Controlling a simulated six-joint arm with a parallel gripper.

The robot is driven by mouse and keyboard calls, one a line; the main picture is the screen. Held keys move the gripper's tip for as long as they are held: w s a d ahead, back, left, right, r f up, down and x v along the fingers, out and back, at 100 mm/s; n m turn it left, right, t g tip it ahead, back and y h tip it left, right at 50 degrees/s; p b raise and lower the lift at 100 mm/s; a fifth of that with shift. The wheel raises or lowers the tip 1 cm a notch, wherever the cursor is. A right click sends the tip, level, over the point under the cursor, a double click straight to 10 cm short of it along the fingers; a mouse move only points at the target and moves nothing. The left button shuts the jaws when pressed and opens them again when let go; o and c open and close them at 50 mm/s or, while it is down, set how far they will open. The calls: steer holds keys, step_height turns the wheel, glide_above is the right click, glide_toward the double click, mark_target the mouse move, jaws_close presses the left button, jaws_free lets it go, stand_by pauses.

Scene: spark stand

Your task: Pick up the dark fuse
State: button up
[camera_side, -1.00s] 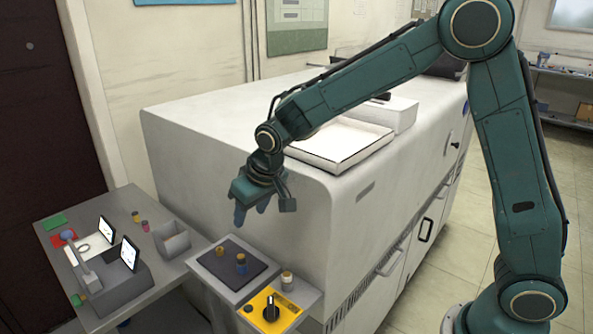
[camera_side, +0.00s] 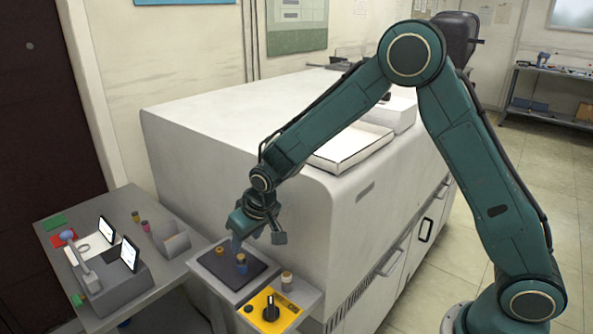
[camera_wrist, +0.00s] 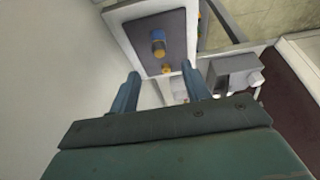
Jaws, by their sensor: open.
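Two small fuses stand on the dark mat (camera_side: 212,264), whose bare part also shows in the wrist view (camera_wrist: 140,32). One is dark blue with an orange top (camera_side: 241,267); in the wrist view this blue fuse (camera_wrist: 158,46) is the farther one. The other is a small yellow-orange fuse (camera_side: 219,251), nearer my fingers in the wrist view (camera_wrist: 166,69). I cannot tell for certain which is called dark. My gripper (camera_side: 236,243) is open and empty, low over the mat's back edge. In the wrist view its two fingers (camera_wrist: 160,71) point towards the mat.
A grey table (camera_side: 127,213) at left holds small coloured cylinders, a grey bin (camera_side: 175,243) and two screens. The large white cabinet (camera_side: 230,140) rises close behind my gripper.

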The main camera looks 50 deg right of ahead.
mark_target(241, 256)
steer(key=shift+x, duration=1.4)
steer(key=shift+w, duration=0.1)
steer(key=shift+x, duration=2.6)
jaws_close()
steer(key=shift+r, duration=0.15)
step_height(241, 256, up, 20)
